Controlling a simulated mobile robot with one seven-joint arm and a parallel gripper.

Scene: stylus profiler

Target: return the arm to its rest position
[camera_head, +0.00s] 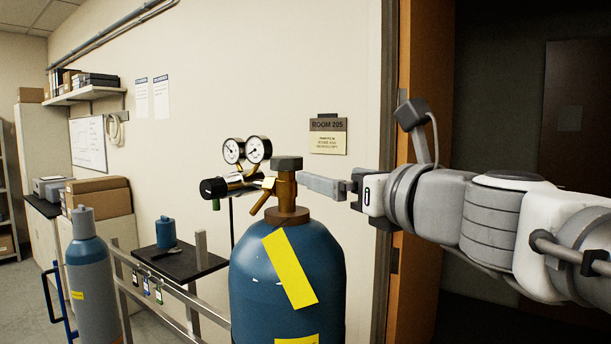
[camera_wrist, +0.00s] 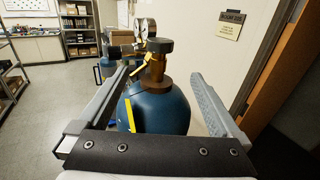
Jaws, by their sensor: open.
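My arm (camera_head: 475,212) reaches in from the right edge in the head view, stretched out to the left at about the height of the cylinder's valve. My gripper (camera_head: 303,181) ends close to the right side of the brass valve (camera_head: 286,190) on a large blue gas cylinder (camera_head: 287,270). In the wrist view my gripper (camera_wrist: 161,76) is open, with its two fingers apart. The valve (camera_wrist: 155,65) and the cylinder (camera_wrist: 158,110) show between and beyond the fingers. Nothing is held. I cannot tell whether a finger touches the valve.
A regulator with two gauges (camera_head: 247,151) sits left of the valve. A metal rail (camera_head: 160,290) and a small black table (camera_head: 178,262) stand to the left, with another cylinder (camera_head: 90,275) beyond. A wooden door frame (camera_head: 424,80) and dark doorway (camera_head: 500,80) lie behind my arm.

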